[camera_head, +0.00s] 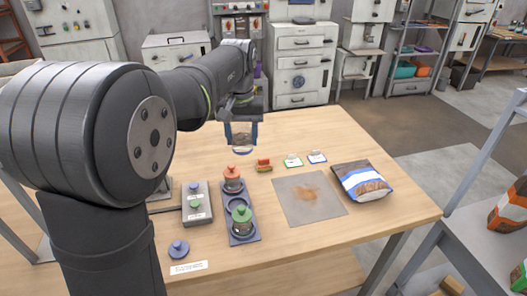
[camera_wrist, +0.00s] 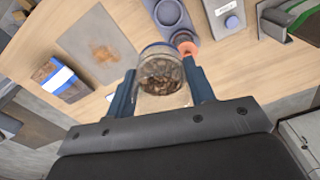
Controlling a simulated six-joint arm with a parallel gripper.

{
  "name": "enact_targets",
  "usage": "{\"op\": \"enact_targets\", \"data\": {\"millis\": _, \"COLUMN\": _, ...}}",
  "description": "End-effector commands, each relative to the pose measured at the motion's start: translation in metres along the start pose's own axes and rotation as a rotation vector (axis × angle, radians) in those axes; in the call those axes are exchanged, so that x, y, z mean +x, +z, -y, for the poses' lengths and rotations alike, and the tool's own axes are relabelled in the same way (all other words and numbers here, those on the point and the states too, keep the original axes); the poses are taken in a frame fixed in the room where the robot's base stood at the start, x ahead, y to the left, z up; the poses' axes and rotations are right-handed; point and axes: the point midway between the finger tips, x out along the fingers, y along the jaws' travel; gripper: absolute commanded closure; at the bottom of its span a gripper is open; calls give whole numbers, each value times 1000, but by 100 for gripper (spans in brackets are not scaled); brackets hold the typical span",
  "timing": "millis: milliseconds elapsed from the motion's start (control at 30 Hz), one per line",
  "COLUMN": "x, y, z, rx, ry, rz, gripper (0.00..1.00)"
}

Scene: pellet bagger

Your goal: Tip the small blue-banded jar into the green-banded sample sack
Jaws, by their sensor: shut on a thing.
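My gripper (camera_head: 241,135) is shut on the small blue-banded jar (camera_wrist: 161,82), above the far part of the table. The clear jar is open at the top and holds brown pellets; its blue band shows near the rim. It also shows below the fingers in the head view (camera_head: 243,151). I cannot tell its exact tilt. A sack (camera_head: 361,181) lies at the table's right side, with a white and blue band; it also shows in the wrist view (camera_wrist: 61,80). No clearly green-banded sack shows on the table.
A grey mat (camera_head: 290,207) with a brown stain lies left of the sack. A rack (camera_head: 251,239) holds red-lidded (camera_head: 232,182) and green-lidded (camera_head: 241,220) jars.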

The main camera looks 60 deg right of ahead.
Motion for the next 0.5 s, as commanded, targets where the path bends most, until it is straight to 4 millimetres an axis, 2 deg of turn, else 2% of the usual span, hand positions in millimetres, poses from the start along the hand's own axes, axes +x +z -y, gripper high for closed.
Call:
{"op": "enact_targets", "data": {"millis": 33, "x": 0, "y": -18, "z": 24, "rx": -10, "ry": -3, "rz": -7, "gripper": 80}}
{"op": "enact_targets", "data": {"millis": 200, "x": -1, "y": -63, "z": 96, "rx": -9, "ry": -15, "rz": -29, "gripper": 80}}
{"op": "enact_targets", "data": {"millis": 400, "x": 0, "y": -99, "z": 190, "rx": -9, "ry": -35, "rz": -50, "gripper": 80}}
{"op": "enact_targets", "data": {"millis": 500, "x": 2, "y": -110, "z": 239, "rx": -8, "ry": -47, "rz": -59, "gripper": 80}}
